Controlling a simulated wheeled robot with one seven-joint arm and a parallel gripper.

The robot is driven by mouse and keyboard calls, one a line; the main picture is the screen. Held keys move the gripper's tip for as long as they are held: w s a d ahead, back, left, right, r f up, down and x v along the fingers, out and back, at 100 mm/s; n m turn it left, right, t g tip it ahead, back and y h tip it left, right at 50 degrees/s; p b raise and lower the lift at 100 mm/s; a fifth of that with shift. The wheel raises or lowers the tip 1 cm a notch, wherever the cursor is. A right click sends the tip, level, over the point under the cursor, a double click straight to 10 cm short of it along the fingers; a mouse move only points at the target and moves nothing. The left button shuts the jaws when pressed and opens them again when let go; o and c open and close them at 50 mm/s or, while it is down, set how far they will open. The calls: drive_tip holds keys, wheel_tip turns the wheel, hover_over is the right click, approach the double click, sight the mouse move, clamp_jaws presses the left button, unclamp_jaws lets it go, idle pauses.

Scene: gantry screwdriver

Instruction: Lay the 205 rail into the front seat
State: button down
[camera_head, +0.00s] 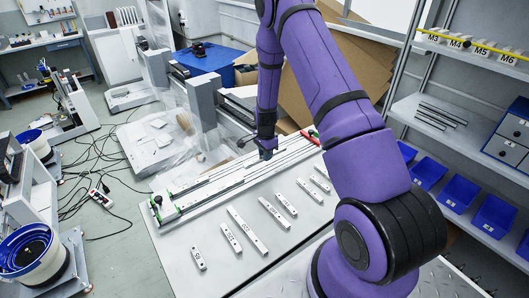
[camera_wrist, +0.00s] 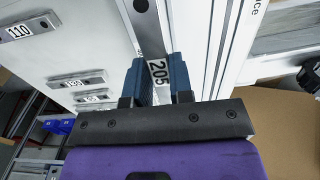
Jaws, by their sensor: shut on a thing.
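My gripper (camera_wrist: 160,78) is shut on the 205 rail (camera_wrist: 150,35), a pale metal bar with a hole and a black 205 label between the blue fingers. The rail runs away from the fingers, roughly parallel to the fixture's long strips. In the head view my gripper (camera_head: 266,153) points down over the long fixture (camera_head: 185,201), near its right half. The rail cannot be made out there. The fixture has green parts at its left end and a red part near its far end. I cannot tell whether the rail touches the front seat.
Several loose labelled rails (camera_head: 230,238) lie on the table (camera_head: 180,268) in front of the fixture. The wrist view shows the 110 rail (camera_wrist: 30,27) apart from my gripper. Shelves with blue bins (camera_head: 494,214) stand at right. Cardboard (camera_head: 355,65) leans behind the arm.

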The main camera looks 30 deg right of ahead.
drive_tip(key=shift+f, duration=2.35)
drive_tip(key=shift+f, duration=0.5)
drive_tip(key=c, duration=0.9)
unclamp_jaws()
wheel_tip(320, 180, up, 11)
drive_tip(key=shift+f, duration=0.15)
wheel_tip(320, 180, up, 6)
hover_over(266, 169)
drive_tip(key=shift+w+r, duration=0.1)
drive_tip(key=shift+r, duration=0.45)
